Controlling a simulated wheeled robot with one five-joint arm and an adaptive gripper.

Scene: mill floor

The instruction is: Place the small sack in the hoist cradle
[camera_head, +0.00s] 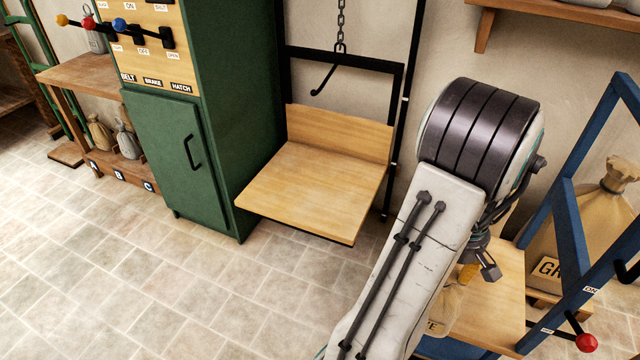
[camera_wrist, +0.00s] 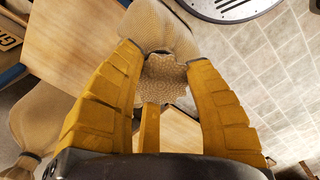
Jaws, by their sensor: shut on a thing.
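The small sack (camera_wrist: 158,28) is pale woven cloth with a gathered, ruffled neck. My gripper (camera_wrist: 163,62) has its yellow fingers around this neck in the wrist view. In the head view my arm hides most of the gripper, and only a bit of yellow finger (camera_head: 468,272) shows. Part of the sack (camera_head: 447,308) with a partly hidden label shows below it, over or on a wooden platform; I cannot tell if it touches. The hoist cradle (camera_head: 315,190), a wooden seat with a backboard in a black frame, stands empty at the centre. A chain and hook (camera_head: 340,50) hang above it.
A green cabinet (camera_head: 175,150) with levers stands left of the cradle. A blue frame (camera_head: 570,220) with a red-knobbed lever and a large labelled sack (camera_head: 590,240) stand at right. Small sacks (camera_head: 112,135) sit on a shelf at far left. The tiled floor in front is clear.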

